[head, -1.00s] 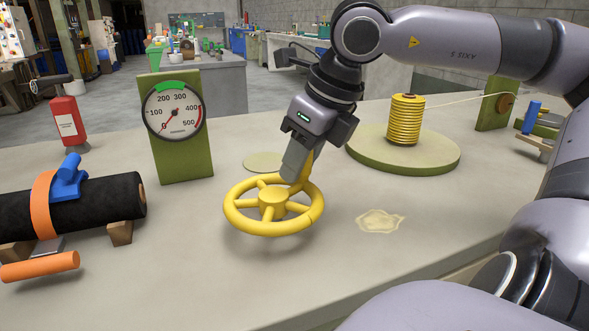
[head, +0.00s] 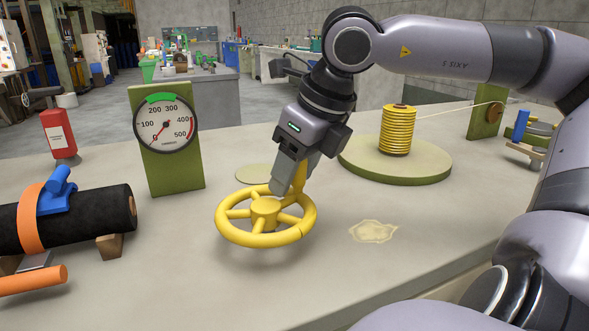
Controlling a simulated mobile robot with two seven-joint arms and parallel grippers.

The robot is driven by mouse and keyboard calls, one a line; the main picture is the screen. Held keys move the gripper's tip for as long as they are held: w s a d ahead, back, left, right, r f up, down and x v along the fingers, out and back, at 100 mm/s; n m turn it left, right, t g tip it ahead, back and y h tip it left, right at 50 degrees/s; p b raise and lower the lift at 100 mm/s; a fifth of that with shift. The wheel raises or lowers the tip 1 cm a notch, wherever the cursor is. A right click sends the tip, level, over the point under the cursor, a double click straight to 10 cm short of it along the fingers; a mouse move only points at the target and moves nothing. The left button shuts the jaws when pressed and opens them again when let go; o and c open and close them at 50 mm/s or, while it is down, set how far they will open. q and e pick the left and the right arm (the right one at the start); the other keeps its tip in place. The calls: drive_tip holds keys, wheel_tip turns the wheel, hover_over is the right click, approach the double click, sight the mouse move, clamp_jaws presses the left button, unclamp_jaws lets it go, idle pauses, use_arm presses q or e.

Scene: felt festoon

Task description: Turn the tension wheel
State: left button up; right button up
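The tension wheel (head: 228,232) is a yellow ring with spokes and a hub, lying flat above the bench in the middle of the head view. A yellow upright handle (head: 300,181) stands on its far right rim. My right gripper (head: 294,178) points down at this handle, with a grey finger in front of it and part of the handle showing beside that finger. The far finger is mostly hidden, so its grip is unclear. My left gripper is out of view.
A black roll (head: 90,215) with an orange strap lies at left, near a red bottle (head: 58,133).

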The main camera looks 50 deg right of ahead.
drive_tip(key=p+v, duration=0.1)
drive_tip(key=v, duration=0.6)
drive_tip(key=shift+p, duration=0.35)
drive_tip(key=shift+r, duration=0.1)
